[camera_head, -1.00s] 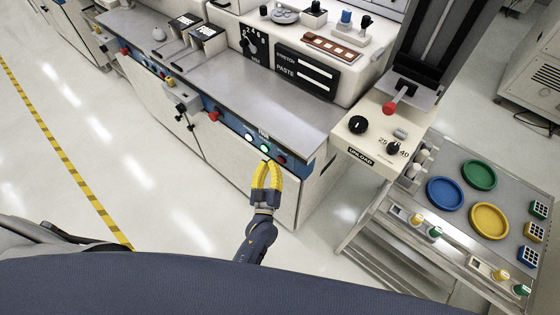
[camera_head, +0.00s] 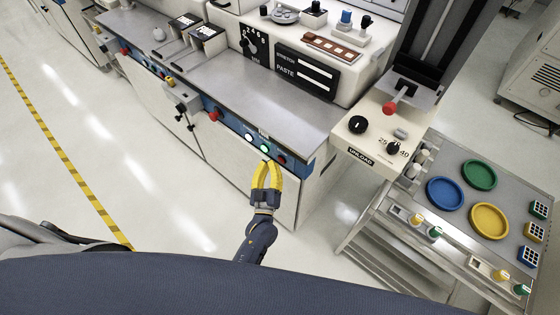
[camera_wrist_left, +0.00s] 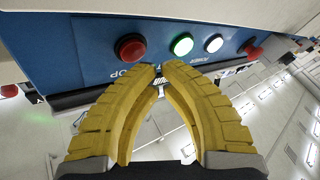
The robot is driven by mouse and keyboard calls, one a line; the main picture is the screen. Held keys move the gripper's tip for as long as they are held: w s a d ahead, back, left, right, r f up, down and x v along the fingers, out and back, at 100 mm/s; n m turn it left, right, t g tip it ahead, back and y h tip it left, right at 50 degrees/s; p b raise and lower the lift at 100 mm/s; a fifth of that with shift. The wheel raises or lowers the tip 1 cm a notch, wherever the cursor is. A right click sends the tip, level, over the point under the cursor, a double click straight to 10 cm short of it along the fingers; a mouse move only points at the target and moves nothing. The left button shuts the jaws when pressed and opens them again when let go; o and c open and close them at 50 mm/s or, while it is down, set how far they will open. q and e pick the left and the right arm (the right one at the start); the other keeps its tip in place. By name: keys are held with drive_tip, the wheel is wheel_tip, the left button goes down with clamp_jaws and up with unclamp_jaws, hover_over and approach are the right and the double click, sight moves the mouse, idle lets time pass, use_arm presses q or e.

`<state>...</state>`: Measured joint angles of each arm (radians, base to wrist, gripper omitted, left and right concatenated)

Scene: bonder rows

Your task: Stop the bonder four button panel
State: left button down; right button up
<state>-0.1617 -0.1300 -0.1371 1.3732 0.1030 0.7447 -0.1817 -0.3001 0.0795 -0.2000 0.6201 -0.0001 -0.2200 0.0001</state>
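The blue four button panel (camera_head: 233,128) runs along the front edge of the bench. It has a red mushroom button (camera_head: 214,116), a white button (camera_head: 248,137), a lit green button (camera_head: 264,148) and a red button (camera_head: 282,159) at its right end. In the left wrist view the red button (camera_wrist_left: 130,47) has partly readable lettering ending in "OP" beside it, next to the green button (camera_wrist_left: 181,44) and white button (camera_wrist_left: 214,43). My left gripper (camera_head: 266,163) has its yellow fingertips together, empty, just below the green and red buttons. The fingertips (camera_wrist_left: 159,67) look apart from the buttons. My right gripper is not in view.
A grey box with black knobs (camera_head: 182,100) juts from the bench front to the left. A cream UNLOAD unit (camera_head: 345,130) and a metal cart (camera_head: 385,215) with coloured dishes stand to the right. The floor to the left is clear.

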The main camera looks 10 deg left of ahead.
use_arm(q)
drive_tip(key=shift+w+d, duration=0.2)
drive_tip(key=shift+w, duration=0.15)
drive_tip(key=shift+w+d, duration=0.2)
drive_tip(key=shift+w, duration=0.2)
idle(1.0)
drive_tip(key=shift+s, duration=0.1)
idle(0.3)
drive_tip(key=shift+s+a, duration=0.4)
drive_tip(key=shift+s, duration=0.3)
drive_tip(key=s+a, duration=0.1)
drive_tip(key=s, duration=0.1)
drive_tip(key=s+a, duration=0.1)
drive_tip(key=s, duration=0.1)
drive_tip(key=shift+s+a, duration=0.15)
drive_tip(key=shift+a, duration=0.05)
idle(0.4)
idle(0.6)
